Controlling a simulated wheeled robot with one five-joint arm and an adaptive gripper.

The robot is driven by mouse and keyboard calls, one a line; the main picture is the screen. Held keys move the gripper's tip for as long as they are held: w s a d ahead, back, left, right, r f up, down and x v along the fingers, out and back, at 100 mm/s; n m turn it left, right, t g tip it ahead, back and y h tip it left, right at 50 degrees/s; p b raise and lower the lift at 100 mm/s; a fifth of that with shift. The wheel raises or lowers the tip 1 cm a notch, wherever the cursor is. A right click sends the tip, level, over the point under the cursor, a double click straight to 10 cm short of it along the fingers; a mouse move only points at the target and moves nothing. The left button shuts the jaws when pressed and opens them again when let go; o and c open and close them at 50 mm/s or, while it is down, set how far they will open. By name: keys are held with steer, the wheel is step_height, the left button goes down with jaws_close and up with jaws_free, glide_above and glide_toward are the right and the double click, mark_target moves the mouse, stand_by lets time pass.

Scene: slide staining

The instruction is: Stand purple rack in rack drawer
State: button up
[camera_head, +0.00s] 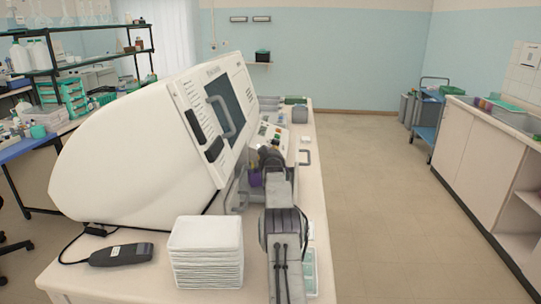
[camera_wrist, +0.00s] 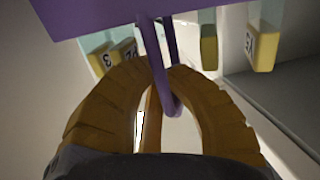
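The purple rack (camera_head: 255,178) shows as a small purple patch beside my gripper in the head view, in front of the white staining machine (camera_head: 150,130). In the wrist view the purple rack (camera_wrist: 95,12) fills the top, with its thin handle loop hanging between my brown fingers. My gripper (camera_wrist: 165,72) is closed around that handle. Glass slides with yellow numbered ends (camera_wrist: 263,48) show by the rack. In the head view my arm hides much of the machine's lower front.
A stack of white trays (camera_head: 206,252) and a black handset (camera_head: 121,254) sit on the near bench. A case with pale green contents (camera_head: 311,272) lies right of my arm. The floor (camera_head: 375,190) to the right is clear, up to a counter (camera_head: 470,150).

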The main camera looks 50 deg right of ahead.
steer(key=o, duration=0.4)
steer(key=shift+o, duration=0.2)
steer(key=shift+s+a+b, duration=0.1)
steer(key=shift+s+b, duration=0.05)
steer(key=shift+b, duration=0.15)
steer(key=b+v, duration=0.3)
steer(key=shift+f, duration=0.2)
steer(key=b+v, duration=0.6)
steer(key=v, duration=0.2)
steer(key=shift+s+a+r+b, duration=0.2)
steer(key=shift+a+r+b, duration=0.05)
steer(key=shift+a+b, duration=0.1)
steer(key=shift+r, duration=0.1)
